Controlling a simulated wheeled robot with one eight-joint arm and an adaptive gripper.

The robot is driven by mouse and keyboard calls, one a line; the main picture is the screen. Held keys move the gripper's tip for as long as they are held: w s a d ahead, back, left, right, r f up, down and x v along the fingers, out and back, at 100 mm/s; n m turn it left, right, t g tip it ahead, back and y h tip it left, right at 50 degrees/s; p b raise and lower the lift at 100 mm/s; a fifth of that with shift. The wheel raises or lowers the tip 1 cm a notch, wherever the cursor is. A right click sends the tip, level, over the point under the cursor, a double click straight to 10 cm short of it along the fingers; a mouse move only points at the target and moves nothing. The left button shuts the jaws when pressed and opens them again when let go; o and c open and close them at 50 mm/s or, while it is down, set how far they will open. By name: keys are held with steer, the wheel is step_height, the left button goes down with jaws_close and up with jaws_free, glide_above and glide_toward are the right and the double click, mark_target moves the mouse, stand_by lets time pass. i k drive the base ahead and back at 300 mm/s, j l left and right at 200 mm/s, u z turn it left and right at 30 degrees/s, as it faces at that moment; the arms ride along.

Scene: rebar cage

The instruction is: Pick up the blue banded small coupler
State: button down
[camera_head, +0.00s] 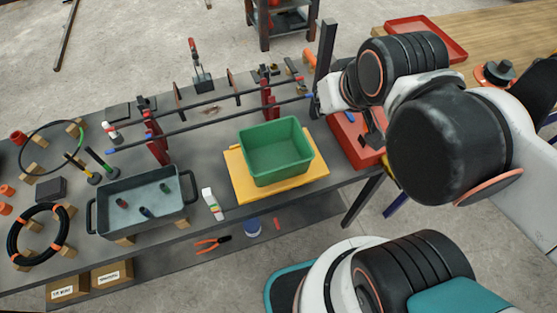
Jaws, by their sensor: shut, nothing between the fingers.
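A small dark coupler with a blue band (146,212) lies in the grey tub (97,222) at the left front of the table. A red-banded coupler (121,203) and a green-banded coupler (165,188) lie apart from it in the same tub. My arm comes in from the right. My gripper (373,135) is small and dark in this view, over or beside the red tray (348,140), far to the right of the tub. It is shut and empty; its fingertips are partly hidden by the arm.
A green bin (272,148) stands on a yellow board (243,182) between my gripper and the tub. Long dark bars (215,122) on red stands (157,145) run behind. A white bottle (211,203) stands right of the tub. Cable coils (37,230) lie left.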

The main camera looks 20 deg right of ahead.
mark_target(143, 210)
steer(key=k+u, duration=0.15)
steer(key=u, duration=1.5)
steer(key=j+z, duration=0.1)
steer(key=z, duration=0.35)
steer(key=j+z, duration=0.15)
steer(key=z, duration=0.3)
steer(key=j+z, duration=0.1)
steer(key=z, duration=0.35)
